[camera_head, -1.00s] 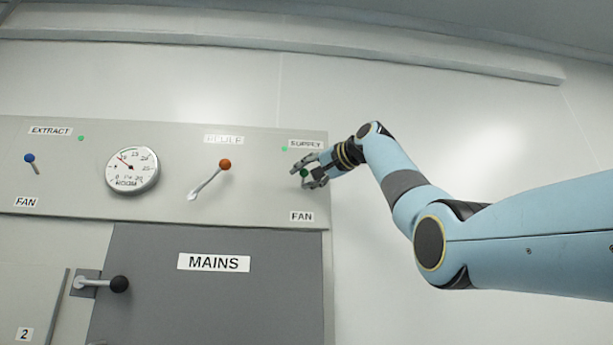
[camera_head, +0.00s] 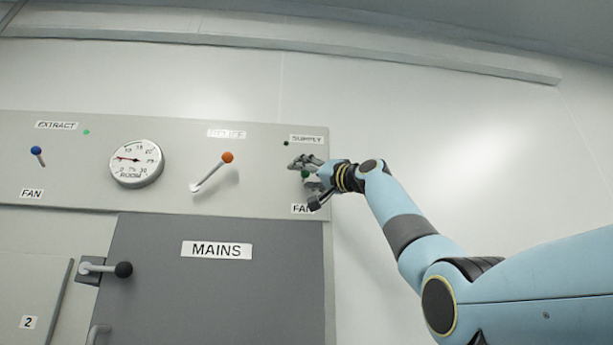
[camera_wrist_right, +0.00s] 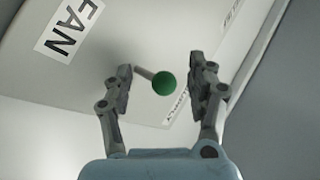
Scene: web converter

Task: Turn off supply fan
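The supply fan switch is a short lever with a green ball knob (camera_head: 306,174), between the SUPPLY label (camera_head: 307,139) and the partly covered FAN label (camera_head: 300,208) at the panel's right end. The small lamp (camera_head: 286,143) beside SUPPLY is dark. My right gripper (camera_head: 304,182) is open, with its fingers on either side of the green knob. In the right wrist view the knob (camera_wrist_right: 163,84) sits between the spread fingers (camera_wrist_right: 160,86), with gaps beside the ball. The lever's stem passes close to the left-hand finger; I cannot tell whether they touch. My left gripper is not in view.
The panel (camera_head: 265,195) also carries a blue-knobbed extract fan switch (camera_head: 36,150) with a lit green lamp (camera_head: 86,132), a round gauge (camera_head: 136,163) and an orange-knobbed lever (camera_head: 227,158). Below are the MAINS door (camera_head: 216,285) and a black-knobbed handle (camera_head: 123,269). Bare wall lies right.

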